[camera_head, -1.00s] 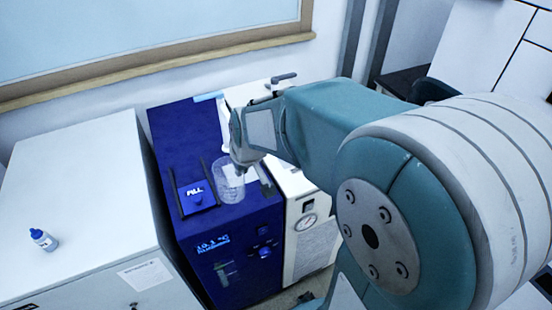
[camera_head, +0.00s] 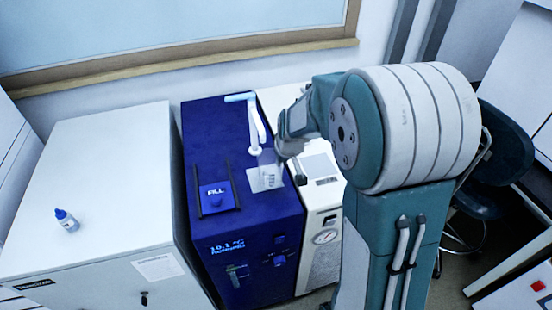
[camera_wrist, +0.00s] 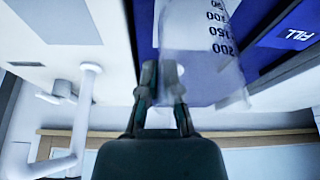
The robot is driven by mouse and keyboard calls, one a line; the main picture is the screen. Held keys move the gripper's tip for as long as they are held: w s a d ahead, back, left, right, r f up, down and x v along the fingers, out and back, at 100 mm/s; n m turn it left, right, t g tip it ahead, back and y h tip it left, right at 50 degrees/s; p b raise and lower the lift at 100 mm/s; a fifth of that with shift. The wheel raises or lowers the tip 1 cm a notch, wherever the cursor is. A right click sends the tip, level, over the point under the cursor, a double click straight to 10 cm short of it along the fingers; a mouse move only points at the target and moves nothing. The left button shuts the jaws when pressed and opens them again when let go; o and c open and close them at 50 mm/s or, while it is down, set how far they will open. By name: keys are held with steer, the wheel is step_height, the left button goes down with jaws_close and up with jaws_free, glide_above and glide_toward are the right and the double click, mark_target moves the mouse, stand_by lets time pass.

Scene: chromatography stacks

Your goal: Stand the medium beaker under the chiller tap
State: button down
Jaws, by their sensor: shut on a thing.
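The clear medium beaker (camera_head: 267,162) is in my gripper (camera_head: 287,155), over the right part of the blue chiller's top (camera_head: 235,150). The chiller tap (camera_head: 254,126) is white with a pale blue handle. Its spout end is close beside the beaker's upper left in the head view. A white square pad (camera_head: 265,181) shows just below the beaker. I cannot tell whether the beaker touches it. In the wrist view the beaker (camera_wrist: 200,45), with dark volume marks, is by the fingertips of my gripper (camera_wrist: 160,80). The fingers are shut on its wall.
A FILL panel (camera_head: 216,195) between two dark rails lies left of the beaker. A white unit with a gauge (camera_head: 322,222) stands against the chiller's right. A white cabinet (camera_head: 110,190) with a small bottle (camera_head: 66,220) is at left. A white pipe (camera_wrist: 78,120) shows in the wrist view.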

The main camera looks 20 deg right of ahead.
mark_target(274, 160)
steer(key=shift+w+f, duration=0.15)
steer(key=shift+w, duration=0.15)
steer(key=w, duration=0.1)
steer(key=w+a+f, duration=0.1)
steer(key=w+f, duration=0.1)
steer(key=shift+a+f, duration=0.15)
steer(key=shift+a, duration=0.15)
steer(key=shift+d+f, duration=0.1)
steer(key=shift+d, duration=0.25)
steer(key=c, duration=0.8)
jaws_free()
steer(key=shift+a, duration=0.2)
